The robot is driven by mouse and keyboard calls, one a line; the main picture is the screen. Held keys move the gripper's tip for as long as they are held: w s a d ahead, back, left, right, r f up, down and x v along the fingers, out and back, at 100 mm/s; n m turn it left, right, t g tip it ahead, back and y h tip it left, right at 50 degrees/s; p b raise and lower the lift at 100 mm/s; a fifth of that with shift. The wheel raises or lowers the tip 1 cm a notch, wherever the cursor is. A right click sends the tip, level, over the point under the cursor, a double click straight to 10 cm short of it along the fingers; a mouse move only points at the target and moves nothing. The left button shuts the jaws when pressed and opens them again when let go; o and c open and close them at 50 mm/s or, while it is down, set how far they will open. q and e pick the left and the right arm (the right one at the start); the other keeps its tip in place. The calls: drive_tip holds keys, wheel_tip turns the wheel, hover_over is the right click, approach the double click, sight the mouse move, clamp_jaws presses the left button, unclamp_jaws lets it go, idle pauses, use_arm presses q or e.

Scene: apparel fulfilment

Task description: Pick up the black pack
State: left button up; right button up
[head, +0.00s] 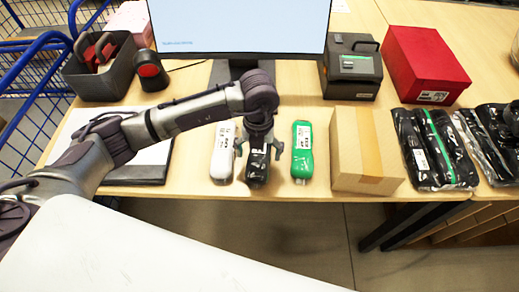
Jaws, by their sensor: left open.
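The black pack (257,172) lies near the front edge of the wooden table, between a white pack (222,152) on its left and a green pack (302,150) on its right. A white label shows on it. My left gripper (258,153) is over the black pack, pointing down, with its fingers spread to either side of it. The gripper and wrist hide much of the pack's far part. I cannot tell whether the fingers touch it. My right gripper is not in view.
A cardboard box (365,150) stands right of the green pack, with bagged dark garments (433,150) beyond it. A monitor (240,25) stands behind. A red box (424,64), a label printer (352,66) and a grey bin (100,80) sit farther back. A blue wire cart (40,75) is at left.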

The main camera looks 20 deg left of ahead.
sight(258, 156)
use_arm(q)
wheel_tip(258, 156, down, 4)
drive_tip(key=shift+w+a+r, duration=0.1)
drive_tip(key=shift+r, duration=0.15)
drive_tip(key=c, duration=1.3)
drive_tip(key=shift+o, duration=0.2)
drive_tip(key=shift+r, duration=0.1)
